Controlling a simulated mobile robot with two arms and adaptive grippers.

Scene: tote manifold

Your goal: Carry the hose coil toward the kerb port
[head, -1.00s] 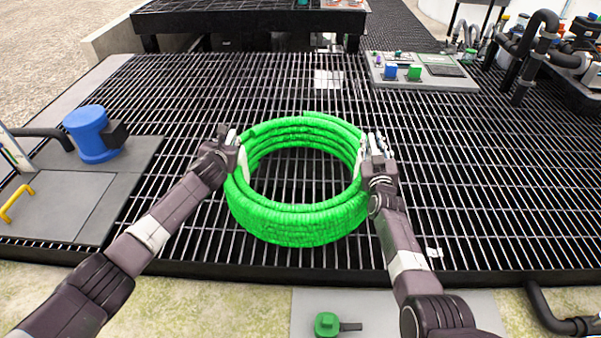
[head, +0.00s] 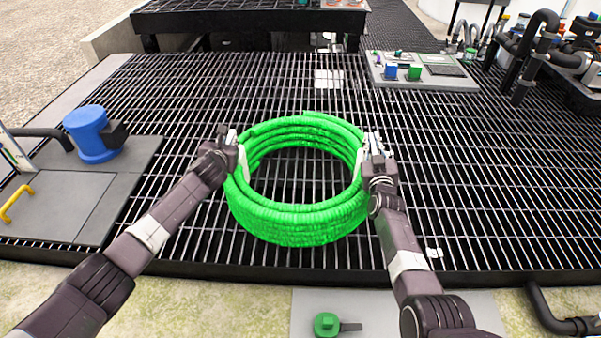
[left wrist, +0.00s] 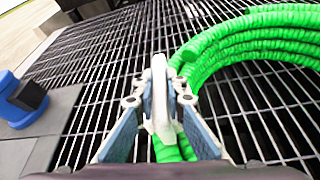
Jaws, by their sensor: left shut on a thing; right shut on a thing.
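The bright green hose coil (head: 297,222) is in the middle of the head view, above or on the dark grating; I cannot tell if it touches. My left gripper (head: 237,150) is shut on the coil's left side. My right gripper (head: 368,150) is shut on its right side. In the left wrist view the left gripper (left wrist: 162,100) has its fingers closed around the ribbed hose, and the coil (left wrist: 250,35) curves off to the upper right. The fingers hide part of the hose. A green fitting on a grey plate (head: 375,310) lies at the near edge; I cannot tell if it is the kerb port.
A blue motor-like unit (head: 92,135) stands on a grey panel at left, with a yellow handle (head: 14,203) nearby. A panel with blue and green blocks (head: 425,72) and black pipes (head: 530,50) are at the back right. The grating (head: 480,190) right of the coil is clear.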

